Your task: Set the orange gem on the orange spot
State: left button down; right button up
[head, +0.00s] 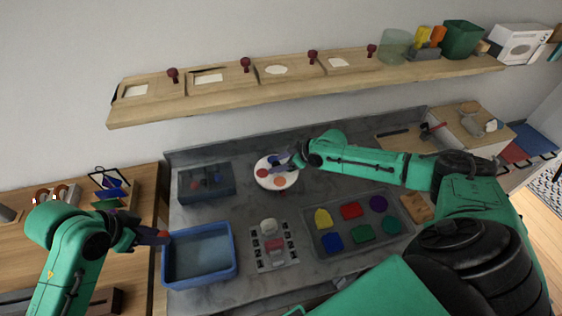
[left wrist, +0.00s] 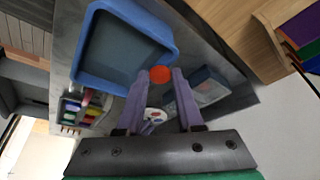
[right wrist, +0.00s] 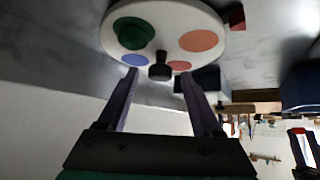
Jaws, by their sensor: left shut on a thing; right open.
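The orange gem (left wrist: 160,75) is between the fingertips of my left gripper (left wrist: 163,80), which is shut on it. In the head view this gripper (head: 163,236) is at the left rim of the blue bin. The round white disc (head: 266,184) lies on the grey counter and bears coloured spots. In the right wrist view the disc (right wrist: 178,15) shows a bare orange spot (right wrist: 198,41), blue and red spots, and a dark green piece (right wrist: 133,33). My right gripper (right wrist: 161,75) is open by the disc, with a black knob (right wrist: 160,68) between its fingertips.
The blue bin (head: 235,272) stands empty at the counter's left front. A dark box (head: 187,195) with small coloured pieces is behind it. A grey tray (head: 339,246) of coloured shapes lies to the right. A shelf (head: 300,80) runs above the counter.

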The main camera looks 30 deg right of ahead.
jog(key=v, duration=1.2)
jog(key=shift+b, duration=0.4)
jog(key=shift+f, duration=0.1)
